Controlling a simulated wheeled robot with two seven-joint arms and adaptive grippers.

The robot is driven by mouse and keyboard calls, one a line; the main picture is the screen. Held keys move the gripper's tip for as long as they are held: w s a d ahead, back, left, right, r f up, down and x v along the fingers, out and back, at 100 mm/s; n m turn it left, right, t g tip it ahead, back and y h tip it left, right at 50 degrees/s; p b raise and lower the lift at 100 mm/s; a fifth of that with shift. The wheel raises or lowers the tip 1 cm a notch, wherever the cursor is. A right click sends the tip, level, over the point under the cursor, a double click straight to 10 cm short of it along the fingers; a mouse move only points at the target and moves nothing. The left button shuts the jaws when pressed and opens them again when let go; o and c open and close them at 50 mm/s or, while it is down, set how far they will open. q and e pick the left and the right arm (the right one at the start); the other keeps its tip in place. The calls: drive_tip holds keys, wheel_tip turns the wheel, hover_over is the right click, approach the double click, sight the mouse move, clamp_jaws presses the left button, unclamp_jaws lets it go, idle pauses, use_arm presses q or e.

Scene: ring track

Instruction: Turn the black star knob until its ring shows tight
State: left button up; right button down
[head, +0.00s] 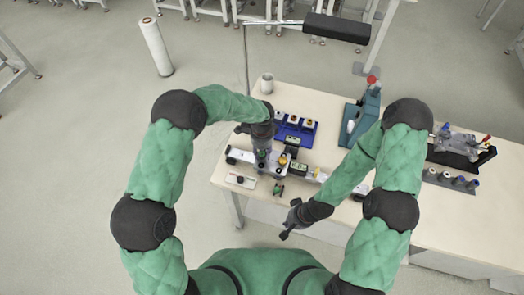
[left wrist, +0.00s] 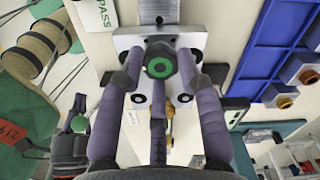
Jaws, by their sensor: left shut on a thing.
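The black star knob (left wrist: 160,66) sits on a light grey metal block (left wrist: 124,42) in the left wrist view. In the head view my left gripper (head: 262,150) points down over the rail fixture (head: 238,155) on the table, and mostly hides the knob. My right gripper (head: 288,229) hangs at the table's front edge, away from the knob. Its fingers are too small to tell open from shut.
A blue tray (head: 284,135) with brass-coloured parts stands behind the fixture. A white cup (head: 267,83) is at the back corner. A teal machine (head: 350,126) with a red top stands to the right. A small white card (head: 240,181) lies at the front left.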

sight(262, 153)
use_arm(q)
drive_tip(key=o, duration=1.1)
drive_tip(key=shift+w+r, duration=0.35)
drive_tip(key=shift+r, duration=0.05)
drive_tip(key=shift+o, duration=0.3)
drive_tip(key=shift+s+f, duration=0.2)
drive_tip(key=shift+f, duration=0.05)
wheel_tip(262, 153, up, 12)
